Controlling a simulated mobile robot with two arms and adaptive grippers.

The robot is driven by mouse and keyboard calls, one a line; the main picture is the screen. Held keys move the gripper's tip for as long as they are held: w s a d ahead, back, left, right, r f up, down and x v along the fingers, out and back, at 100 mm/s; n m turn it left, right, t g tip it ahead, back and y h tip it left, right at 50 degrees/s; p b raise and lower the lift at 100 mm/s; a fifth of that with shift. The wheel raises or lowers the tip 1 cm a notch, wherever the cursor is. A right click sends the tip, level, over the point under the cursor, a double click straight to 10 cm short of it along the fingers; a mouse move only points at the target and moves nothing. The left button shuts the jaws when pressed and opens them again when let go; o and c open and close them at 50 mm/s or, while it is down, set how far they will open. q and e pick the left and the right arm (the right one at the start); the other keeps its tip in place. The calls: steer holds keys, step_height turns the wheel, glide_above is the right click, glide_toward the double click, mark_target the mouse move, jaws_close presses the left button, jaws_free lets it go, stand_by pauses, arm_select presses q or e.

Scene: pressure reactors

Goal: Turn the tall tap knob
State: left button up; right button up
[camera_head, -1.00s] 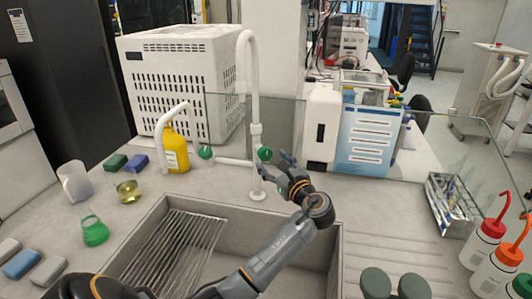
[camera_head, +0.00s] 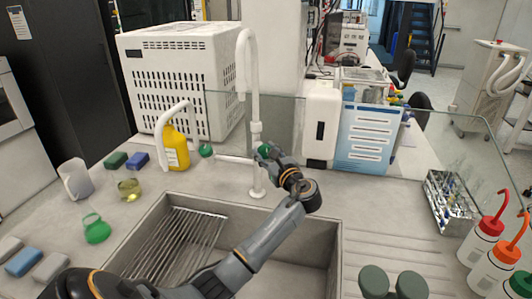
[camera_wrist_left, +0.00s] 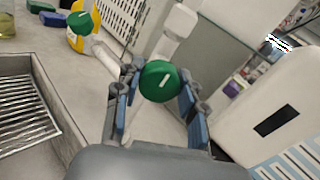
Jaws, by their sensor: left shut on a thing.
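The tall tap (camera_head: 255,100) is white and stands upright behind the sink, with a hooked spout at its top. Its green knob (camera_head: 264,150) sits on the right side of the column, partly hidden by my left gripper (camera_head: 270,156). In the left wrist view the green knob (camera_wrist_left: 159,82), with a white mark on its face, lies between the two blue-padded fingers of my left gripper (camera_wrist_left: 157,102). The left gripper is shut on this knob. My right gripper is not in view.
A yellow bottle (camera_head: 176,150) stands behind that tap. The sink (camera_head: 335,235) lies below my arm. A white canister (camera_head: 321,125) stands close right of the gripper, by a glass screen.

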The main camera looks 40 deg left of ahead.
arm_select(q)
steer(key=n, duration=0.2)
steer(key=shift+f+n+b, duration=0.15)
steer(key=shift+n+b, duration=0.15)
steer(key=shift+n, duration=0.1)
steer(key=n+b, duration=0.1)
steer(key=n, duration=0.1)
steer(key=shift+s+n, duration=0.1)
steer(key=shift+n, duration=0.3)
steer(key=o, duration=1.2)
steer(key=v, duration=1.2)
